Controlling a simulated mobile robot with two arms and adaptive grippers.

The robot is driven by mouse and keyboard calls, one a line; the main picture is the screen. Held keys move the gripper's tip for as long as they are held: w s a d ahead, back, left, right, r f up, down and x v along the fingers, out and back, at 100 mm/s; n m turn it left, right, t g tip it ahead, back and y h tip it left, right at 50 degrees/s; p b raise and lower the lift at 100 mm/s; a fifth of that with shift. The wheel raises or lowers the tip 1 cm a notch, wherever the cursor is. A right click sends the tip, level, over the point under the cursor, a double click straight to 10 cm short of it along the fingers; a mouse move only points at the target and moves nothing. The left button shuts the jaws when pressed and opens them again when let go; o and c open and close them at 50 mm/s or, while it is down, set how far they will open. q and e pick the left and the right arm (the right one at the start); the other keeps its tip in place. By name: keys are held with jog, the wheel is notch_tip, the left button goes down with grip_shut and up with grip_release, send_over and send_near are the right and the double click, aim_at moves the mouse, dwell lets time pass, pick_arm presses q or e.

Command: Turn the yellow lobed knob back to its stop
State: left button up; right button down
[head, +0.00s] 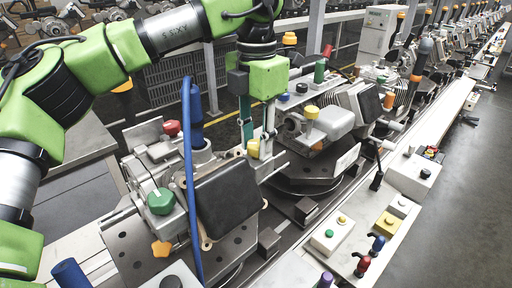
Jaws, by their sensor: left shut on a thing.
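The arm of my left gripper (256,141) comes in from the left, and the gripper points down over the fixtures in the middle of the head view. Its fingers are shut on a small yellow knob (253,150), which sits low between the fingertips. The fingers partly cover the knob, so its lobes and its turn angle are not clear. An orange-yellow lobed piece (161,251) shows at the lower left, apart from the gripper. A yellow round cap (311,113) stands on the fixture to the right of the gripper. My right gripper is not in view.
A green knob (161,201) and a red knob (172,128) are on the near left fixture, beside a dark padded block (227,200). A blue hose (187,150) rises in front of it. Control boxes with buttons (333,233) line the right ledge. The floor at right is clear.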

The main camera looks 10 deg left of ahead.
aim_at(257, 143)
pick_arm(q)
jog(key=n+b, duration=0.1)
jog(key=n, duration=0.3)
jog(key=shift+w+n+b, duration=0.1)
jog(key=shift+n+b, duration=0.2)
jog(key=shift+b, duration=0.1)
jog(key=shift+r+n+b, duration=0.15)
jog(key=shift+n+b, duration=0.4)
jog(key=shift+n, duration=1.35)
jog(key=o, duration=1.1)
notch_tip(257, 143, up, 12)
